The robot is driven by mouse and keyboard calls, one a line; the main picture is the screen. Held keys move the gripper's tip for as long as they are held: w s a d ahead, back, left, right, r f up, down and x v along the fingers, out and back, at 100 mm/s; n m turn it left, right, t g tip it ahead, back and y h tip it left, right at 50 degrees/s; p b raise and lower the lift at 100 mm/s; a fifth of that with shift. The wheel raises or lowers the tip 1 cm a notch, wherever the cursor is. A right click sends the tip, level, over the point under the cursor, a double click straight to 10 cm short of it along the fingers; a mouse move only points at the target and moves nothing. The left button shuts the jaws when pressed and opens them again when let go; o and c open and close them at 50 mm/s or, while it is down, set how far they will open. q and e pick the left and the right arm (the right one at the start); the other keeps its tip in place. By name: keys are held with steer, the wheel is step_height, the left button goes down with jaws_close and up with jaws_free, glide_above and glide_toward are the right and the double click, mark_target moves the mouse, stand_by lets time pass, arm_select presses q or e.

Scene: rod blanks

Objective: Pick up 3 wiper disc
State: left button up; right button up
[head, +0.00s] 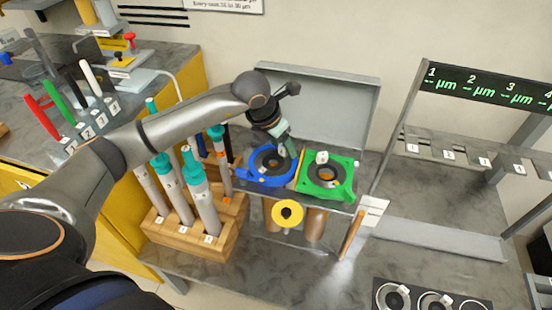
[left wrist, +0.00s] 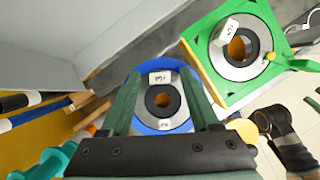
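A grey ring-shaped disc (left wrist: 147,104) with a dark centre hole lies in a round blue holder (head: 259,178). Its white tag appears to read 3, upside down in the left wrist view. My left gripper (left wrist: 161,88) is open, with its green fingers on either side of this disc. I cannot tell whether they touch it. In the head view the left gripper (head: 284,150) comes down over the blue holder and hides part of the disc. A second ring disc (left wrist: 228,67), tagged with what looks like a 5, sits in a green square holder (head: 345,190) to the right. My right gripper is not in view.
A grey panel (head: 330,105) stands behind the holders. A wooden block (head: 190,242) with several teal-topped rods stands at left. A yellow disc (head: 288,213) is below the front edge.

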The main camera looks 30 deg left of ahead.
arm_select(q)
jaws_close()
stand_by(0.6)
